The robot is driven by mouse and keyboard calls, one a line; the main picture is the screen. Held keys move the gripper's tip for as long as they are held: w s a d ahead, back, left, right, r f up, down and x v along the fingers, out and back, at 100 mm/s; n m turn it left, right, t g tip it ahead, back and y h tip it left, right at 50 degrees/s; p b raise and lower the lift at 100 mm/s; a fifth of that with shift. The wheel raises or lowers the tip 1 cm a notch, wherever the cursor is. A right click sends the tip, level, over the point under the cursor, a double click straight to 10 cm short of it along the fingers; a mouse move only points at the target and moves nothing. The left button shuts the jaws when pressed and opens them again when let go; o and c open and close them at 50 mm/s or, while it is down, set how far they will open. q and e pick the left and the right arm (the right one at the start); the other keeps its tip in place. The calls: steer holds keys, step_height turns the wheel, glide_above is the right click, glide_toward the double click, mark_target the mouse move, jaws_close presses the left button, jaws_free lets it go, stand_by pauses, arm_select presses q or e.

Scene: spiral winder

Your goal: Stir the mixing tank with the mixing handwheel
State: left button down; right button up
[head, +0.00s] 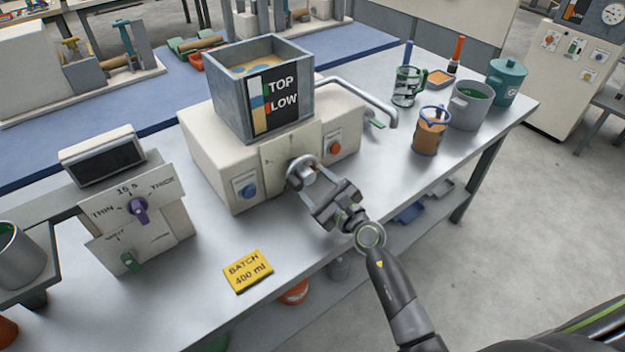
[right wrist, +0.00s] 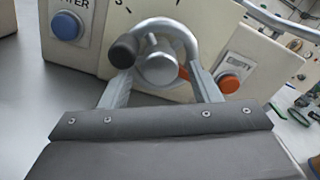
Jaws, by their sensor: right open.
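The mixing tank (head: 225,95) is a grey open-topped box on a cream machine base, with yellowish contents and a TOP/LOW level strip on its front. The mixing handwheel (head: 301,168) is a grey ring with a hub on the front of the base. It also shows in the right wrist view (right wrist: 185,33), with a dark knob (right wrist: 124,51) at its left. My right gripper (head: 318,190) is open in front of the handwheel. In the right wrist view its two fingers reach up on either side of the hub; I cannot tell whether they touch the wheel. My left gripper is not in view.
A blue button (head: 248,190) and an orange button (head: 335,149) flank the handwheel. A bent spout (head: 370,92) sticks out at right. A yellow batch card (head: 248,271) lies in front. A dial panel (head: 120,225) stands at left; cups and pots (head: 468,110) stand at right.

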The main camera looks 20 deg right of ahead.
steer(key=shift+w+a, duration=0.2)
steer(key=shift+w, duration=0.3)
steer(key=c, duration=1)
steer(key=shift+r, duration=0.1)
